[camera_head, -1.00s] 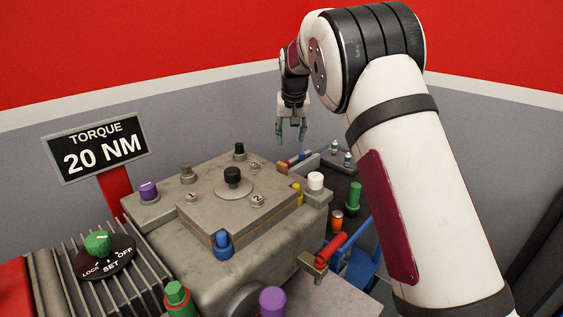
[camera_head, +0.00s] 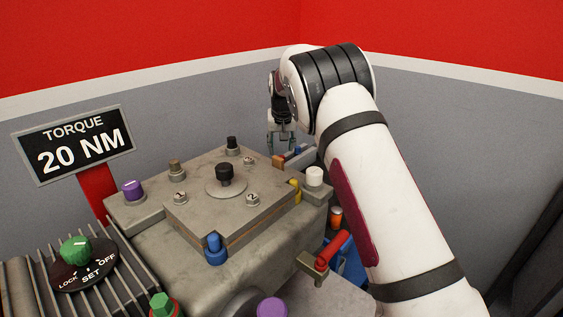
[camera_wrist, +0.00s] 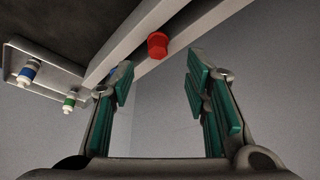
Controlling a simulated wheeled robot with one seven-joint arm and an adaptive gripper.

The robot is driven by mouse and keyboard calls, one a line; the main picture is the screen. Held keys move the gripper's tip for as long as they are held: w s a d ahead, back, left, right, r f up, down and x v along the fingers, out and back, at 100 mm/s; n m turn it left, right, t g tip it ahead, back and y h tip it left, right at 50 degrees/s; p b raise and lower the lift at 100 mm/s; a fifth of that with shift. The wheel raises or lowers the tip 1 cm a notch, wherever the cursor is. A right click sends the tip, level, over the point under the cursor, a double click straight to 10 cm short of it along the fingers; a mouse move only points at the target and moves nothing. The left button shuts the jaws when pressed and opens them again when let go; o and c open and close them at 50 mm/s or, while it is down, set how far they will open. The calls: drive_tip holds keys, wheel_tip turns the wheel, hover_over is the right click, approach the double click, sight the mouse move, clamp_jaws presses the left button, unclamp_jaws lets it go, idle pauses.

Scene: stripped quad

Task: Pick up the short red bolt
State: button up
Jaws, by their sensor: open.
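A short red bolt (camera_wrist: 157,45) with a faceted end shows in the wrist view, against a pale grey rail. It lies just beyond and between the tips of my gripper (camera_wrist: 160,70). My gripper is open and empty, with green pads on both fingers; I see no contact with the bolt. In the head view my gripper (camera_head: 281,140) hangs behind the far right side of the grey block. I cannot make out the red bolt in the head view.
The grey block (camera_head: 150,240) carries a plate (camera_head: 190,220) and several coloured bolts. A red handle (camera_head: 332,246) is at its front right. In the wrist view, a blue-banded fitting (camera_wrist: 29,72) and a green-banded fitting (camera_wrist: 70,103) sit on a bracket at left.

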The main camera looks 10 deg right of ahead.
sight(282, 156)
drive_tip(key=x, duration=0.2)
drive_tip(key=b+x, duration=0.1)
drive_tip(key=x, duration=0.1)
drive_tip(key=shift+s+d+f, duration=0.1)
drive_tip(key=shift+f, duration=0.3)
drive_tip(key=shift+c, duration=0.6)
clamp_jaws()
drive_tip(key=shift+r, duration=0.1)
